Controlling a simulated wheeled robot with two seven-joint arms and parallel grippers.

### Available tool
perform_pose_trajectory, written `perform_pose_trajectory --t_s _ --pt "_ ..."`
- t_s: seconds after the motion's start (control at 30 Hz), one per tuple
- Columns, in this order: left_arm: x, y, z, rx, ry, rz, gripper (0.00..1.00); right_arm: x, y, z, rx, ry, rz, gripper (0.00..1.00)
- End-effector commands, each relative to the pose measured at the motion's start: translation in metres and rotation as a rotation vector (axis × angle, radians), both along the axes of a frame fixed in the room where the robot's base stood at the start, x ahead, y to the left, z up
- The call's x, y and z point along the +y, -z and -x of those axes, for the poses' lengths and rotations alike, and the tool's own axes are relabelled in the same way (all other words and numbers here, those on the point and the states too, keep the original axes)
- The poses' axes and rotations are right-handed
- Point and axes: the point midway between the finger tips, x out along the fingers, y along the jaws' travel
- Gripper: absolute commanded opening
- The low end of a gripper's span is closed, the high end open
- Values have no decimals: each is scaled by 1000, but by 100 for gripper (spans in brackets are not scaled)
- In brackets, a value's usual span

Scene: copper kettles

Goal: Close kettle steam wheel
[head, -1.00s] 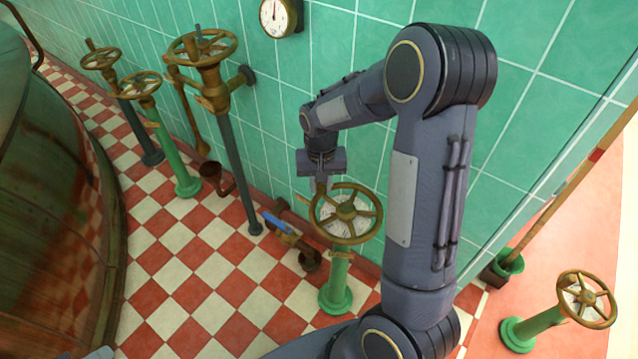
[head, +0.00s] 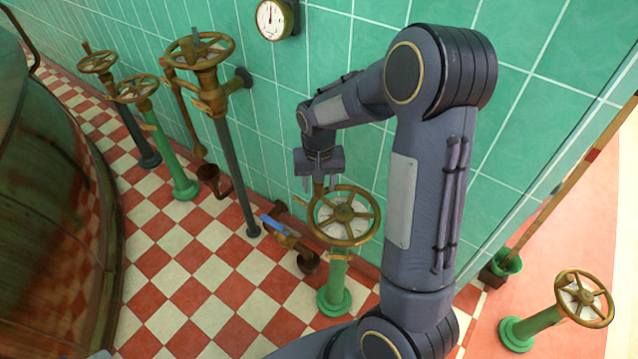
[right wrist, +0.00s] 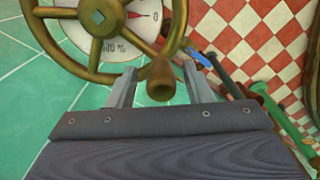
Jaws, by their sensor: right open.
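A brass handwheel (head: 345,212) with a pale dial plate under it stands on a green pedestal (head: 335,292) by the tiled wall. My right gripper (head: 320,188) is over the wheel's far left rim, fingers pointing down and open. In the right wrist view, the wheel (right wrist: 98,45) fills the upper left, with a percent scale and red pointer on its dial. Its knob (right wrist: 160,82) stands between the two spread fingers of my right gripper (right wrist: 158,85), with gaps on both sides. My left gripper is out of view.
More brass wheels (head: 197,50) on posts stand at left along the wall. A pipe with a blue lever (head: 274,224) is left of the pedestal. Another wheel (head: 583,298) is at lower right. A large copper kettle (head: 50,220) fills the left edge.

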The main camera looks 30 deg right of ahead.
Motion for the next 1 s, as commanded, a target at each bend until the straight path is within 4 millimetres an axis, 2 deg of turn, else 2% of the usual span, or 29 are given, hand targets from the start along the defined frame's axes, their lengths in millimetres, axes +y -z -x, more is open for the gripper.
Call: perform_pose_trajectory --t_s 0.03,0.2,0.4,1.0 --pt "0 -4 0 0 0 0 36 0 -11 -1 -7 0 0 46" --pt "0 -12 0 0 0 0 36 -1 -42 -1 -8 1 1 46" --pt "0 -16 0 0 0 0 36 -1 -65 -1 -5 2 1 46" --pt "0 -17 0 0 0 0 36 -1 -69 0 -3 2 0 46"
